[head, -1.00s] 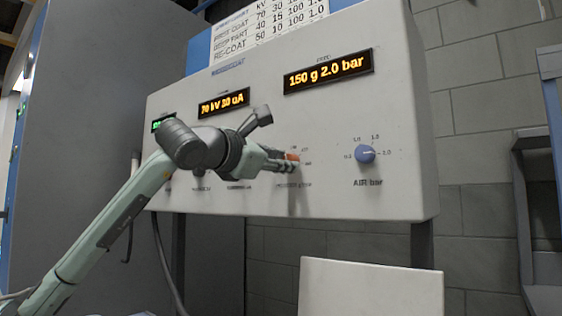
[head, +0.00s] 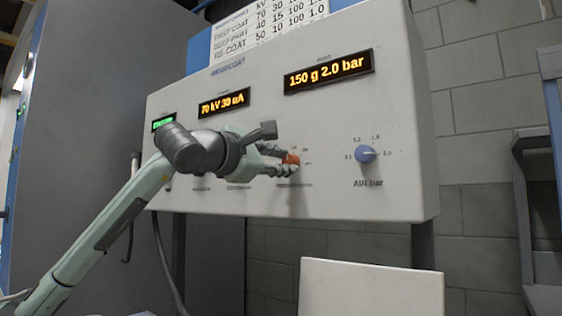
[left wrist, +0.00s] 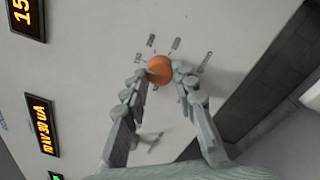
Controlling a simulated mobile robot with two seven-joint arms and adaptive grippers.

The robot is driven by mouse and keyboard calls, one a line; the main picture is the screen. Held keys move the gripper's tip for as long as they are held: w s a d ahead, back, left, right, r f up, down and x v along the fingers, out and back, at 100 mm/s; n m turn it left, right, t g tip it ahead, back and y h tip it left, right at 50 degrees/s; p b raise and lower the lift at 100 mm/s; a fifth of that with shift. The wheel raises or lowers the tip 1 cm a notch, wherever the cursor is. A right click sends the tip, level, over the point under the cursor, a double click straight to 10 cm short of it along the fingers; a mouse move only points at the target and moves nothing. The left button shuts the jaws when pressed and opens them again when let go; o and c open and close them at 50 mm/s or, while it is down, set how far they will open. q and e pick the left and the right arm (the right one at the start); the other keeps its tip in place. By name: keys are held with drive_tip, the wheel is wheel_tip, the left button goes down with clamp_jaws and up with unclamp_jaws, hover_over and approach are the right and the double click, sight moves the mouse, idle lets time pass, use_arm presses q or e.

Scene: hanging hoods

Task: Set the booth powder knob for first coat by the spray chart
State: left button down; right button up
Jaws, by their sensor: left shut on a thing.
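The orange powder knob (head: 292,159) is on the front of the pale control panel, under the amber display (head: 329,71) reading "150 g 2.0 bar". My left gripper (head: 286,161) is shut on this knob, with its fingers on either side. The left wrist view also shows the knob (left wrist: 160,69) between the fingertips, with scale marks around it; the pointer is not clear. The spray chart (head: 270,34) is above the panel, cut by the top edge. Its first coat row starts with 70 and 30; the rest is hard to read. My right gripper is not in view.
A blue air knob (head: 366,154) stands to the right of the orange knob. A second amber display (head: 224,103) reads "70 kV 30 uA", and a green display (head: 164,122) is at the left. A pale board (head: 371,288) stands below the panel.

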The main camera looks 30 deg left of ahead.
use_arm(q)
drive_tip(key=c, duration=1.2)
unclamp_jaws()
drive_tip(key=shift+s, duration=0.1)
drive_tip(key=s+a, duration=0.1)
drive_tip(key=s, duration=1)
drive_tip(key=shift+s+f, duration=0.2)
drive_tip(key=shift+s, duration=0.2)
drive_tip(key=shift+a, duration=0.1)
